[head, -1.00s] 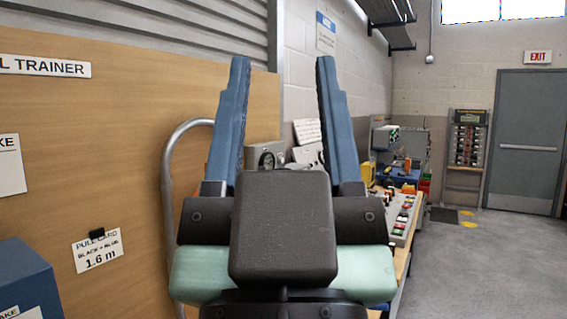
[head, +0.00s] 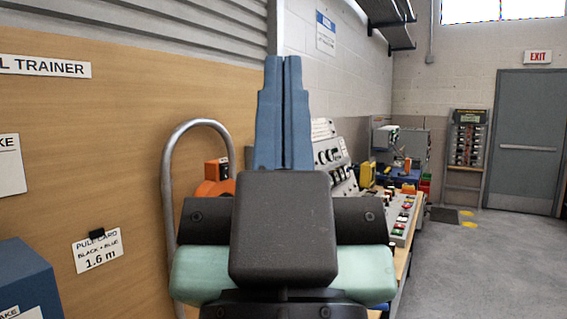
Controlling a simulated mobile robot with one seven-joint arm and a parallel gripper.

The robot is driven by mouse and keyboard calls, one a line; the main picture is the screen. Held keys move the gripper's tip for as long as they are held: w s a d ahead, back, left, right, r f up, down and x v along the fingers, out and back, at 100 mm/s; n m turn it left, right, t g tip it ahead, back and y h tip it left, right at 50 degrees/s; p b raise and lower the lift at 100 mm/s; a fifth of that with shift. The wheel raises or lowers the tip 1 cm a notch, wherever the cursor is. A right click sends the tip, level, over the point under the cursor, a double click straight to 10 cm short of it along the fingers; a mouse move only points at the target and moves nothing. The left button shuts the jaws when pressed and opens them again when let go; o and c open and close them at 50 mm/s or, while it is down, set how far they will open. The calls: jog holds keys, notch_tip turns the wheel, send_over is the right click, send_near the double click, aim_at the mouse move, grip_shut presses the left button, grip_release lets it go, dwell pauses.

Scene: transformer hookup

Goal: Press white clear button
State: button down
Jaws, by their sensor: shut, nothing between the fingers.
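My gripper (head: 283,62) is shut and empty, its two blue fingers pressed together and pointing up in the middle of the head view. A sloped grey control panel (head: 392,238) with several small coloured buttons lies on the bench to the right of my gripper and farther off. Red and green buttons show on it, along with some pale spots. At this size I cannot tell which one is the white clear button. My gripper is apart from the panel, and my wrist hides part of the bench.
A wooden board (head: 100,170) with signs fills the left, with a curved metal rail (head: 166,170) in front. An orange reel (head: 214,180) and a grey instrument panel (head: 333,155) stand behind my gripper. Open floor (head: 490,270) lies at the right, before a grey door (head: 527,140).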

dwell(0.8)
notch_tip(320, 180, up, 4)
jog(key=p, duration=0.4)
